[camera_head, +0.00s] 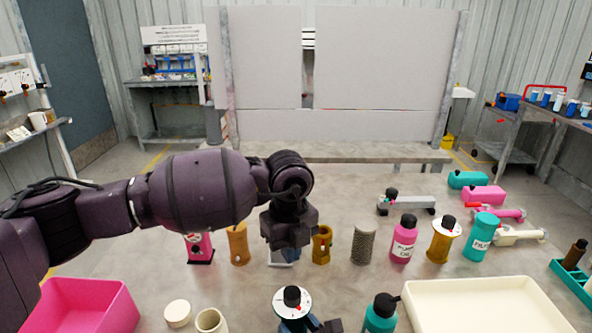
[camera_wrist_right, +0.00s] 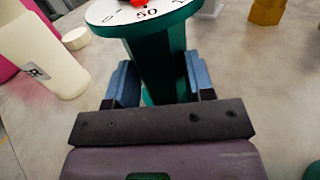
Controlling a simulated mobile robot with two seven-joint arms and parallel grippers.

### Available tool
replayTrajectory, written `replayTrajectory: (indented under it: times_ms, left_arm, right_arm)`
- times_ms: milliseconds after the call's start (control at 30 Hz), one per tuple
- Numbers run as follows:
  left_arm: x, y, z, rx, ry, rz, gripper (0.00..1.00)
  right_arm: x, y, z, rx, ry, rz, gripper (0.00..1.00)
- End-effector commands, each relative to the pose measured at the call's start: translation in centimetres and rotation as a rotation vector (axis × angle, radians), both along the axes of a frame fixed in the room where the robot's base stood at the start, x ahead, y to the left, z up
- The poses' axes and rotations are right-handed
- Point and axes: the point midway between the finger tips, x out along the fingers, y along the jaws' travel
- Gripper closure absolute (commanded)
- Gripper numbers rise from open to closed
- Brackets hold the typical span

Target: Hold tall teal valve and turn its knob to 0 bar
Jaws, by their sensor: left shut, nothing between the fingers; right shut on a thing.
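The tall teal valve stands upright at the bottom middle of the head view, where its white round dial (camera_head: 293,304) and black knob (camera_head: 292,294) show from above. In the right wrist view its teal body (camera_wrist_right: 160,58) rises between my blue fingers, with the dial's lower edge (camera_wrist_right: 147,16) and a bit of red pointer (camera_wrist_right: 138,3) at the top. My right gripper (camera_wrist_right: 162,85) is shut on the body, below the dial. My left gripper (camera_head: 289,245) points down behind the valve, shut and empty, apart from the knob. The exact dial reading cannot be told.
A row of bottles and valves, including a pink bottle (camera_head: 404,240) and a yellow valve with a white dial (camera_head: 443,241), stands right of my left gripper. A pink bin (camera_head: 85,300) is left, a cream tray (camera_head: 480,296) right. A teal bottle (camera_head: 381,315) stands close by.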

Motion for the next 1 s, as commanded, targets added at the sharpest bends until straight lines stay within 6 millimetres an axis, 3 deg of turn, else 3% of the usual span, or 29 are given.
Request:
replayTrajectory:
  times_ms: [167, 200, 400, 767, 1000]
  left_arm:
    - [0.0, 0.0, 0.1, 0.000, -0.001, 0.000, 1.00]
    - [0.0, 0.0, 0.1, 0.000, -0.001, 0.000, 1.00]
    - [0.0, 0.0, 0.1, 0.000, -0.002, 0.000, 1.00]
    - [0.0, 0.0, 0.1, 0.000, -0.002, 0.000, 1.00]
    - [0.0, 0.0, 0.1, 0.000, -0.002, 0.000, 1.00]
  right_arm:
    - [0.0, -0.2, -0.1, -0.003, 0.001, -0.002, 0.88]
    - [0.0, -0.2, -0.1, -0.003, 0.001, -0.003, 0.48]
    - [0.1, -0.1, 0.0, -0.001, -0.001, -0.002, 0.22]
    - [-0.5, -0.5, 0.0, -0.001, -0.001, -0.002, 0.22]
    - [-3.6, -2.5, -0.1, -0.004, 0.001, -0.002, 0.22]
